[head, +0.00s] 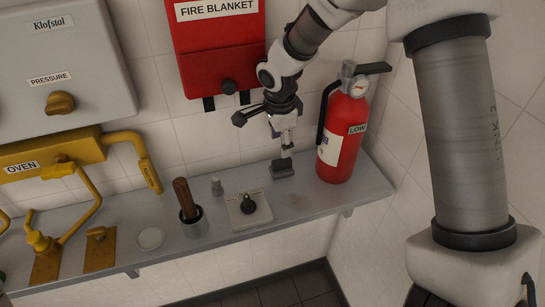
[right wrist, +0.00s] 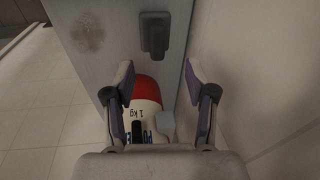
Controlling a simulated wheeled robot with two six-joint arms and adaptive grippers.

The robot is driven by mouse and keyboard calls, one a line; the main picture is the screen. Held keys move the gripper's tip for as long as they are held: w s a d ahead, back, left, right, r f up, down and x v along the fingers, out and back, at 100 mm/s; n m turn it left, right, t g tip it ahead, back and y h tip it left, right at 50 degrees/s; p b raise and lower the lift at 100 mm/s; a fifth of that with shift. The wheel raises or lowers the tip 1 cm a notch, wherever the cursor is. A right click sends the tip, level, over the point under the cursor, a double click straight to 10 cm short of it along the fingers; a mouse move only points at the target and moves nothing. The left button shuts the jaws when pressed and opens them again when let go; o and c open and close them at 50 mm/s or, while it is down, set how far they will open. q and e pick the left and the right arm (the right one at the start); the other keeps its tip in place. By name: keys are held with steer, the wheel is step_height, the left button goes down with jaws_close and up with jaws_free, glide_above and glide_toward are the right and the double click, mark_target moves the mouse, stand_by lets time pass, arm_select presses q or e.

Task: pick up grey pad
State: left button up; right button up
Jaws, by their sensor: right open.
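The grey pad (head: 283,168) is a small dark grey block lying on the shelf, left of the fire extinguisher. My right gripper (head: 286,148) points down just above it, near the back wall. In the right wrist view the pad (right wrist: 155,34) lies beyond the fingertips, near the shelf's wall-side edge. The two purple-lined fingers of the right gripper (right wrist: 158,82) are spread apart, with no pad between them. In the head view the fingers partly overlap, and the gap to the pad is hard to judge. My left gripper is not in view.
A red fire extinguisher (head: 344,125) stands close right of the pad; its base and label (right wrist: 147,92) show in the wrist view. A knob on a plate (head: 262,215), a dark cup (head: 193,222) and a small cylinder (head: 217,187) stand left on the shelf (head: 320,205).

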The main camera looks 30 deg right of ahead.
mark_target(282, 160)
steer(key=shift+s+d+f, duration=0.1)
steer(key=shift+s+f, duration=0.1)
steer(key=shift+f, duration=0.25)
steer(key=shift+s+d+f, duration=0.1)
steer(key=shift+s+f, duration=0.05)
steer(key=shift+f, duration=0.3)
steer(key=f, duration=0.2)
steer(key=w+f+p, duration=0.1)
steer(key=f, duration=0.2)
steer(key=shift+w+d+f+p, duration=0.2)
steer(key=shift+d+f+p, duration=0.1)
steer(key=shift+f, duration=0.1)
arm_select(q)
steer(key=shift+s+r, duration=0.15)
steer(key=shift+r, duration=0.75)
arm_select(e)
steer(key=shift+s, duration=0.1)
steer(key=shift+r, duration=0.1)
steer(key=shift+c, duration=1.4)
steer(key=shift+a, duration=0.1)
jaws_close()
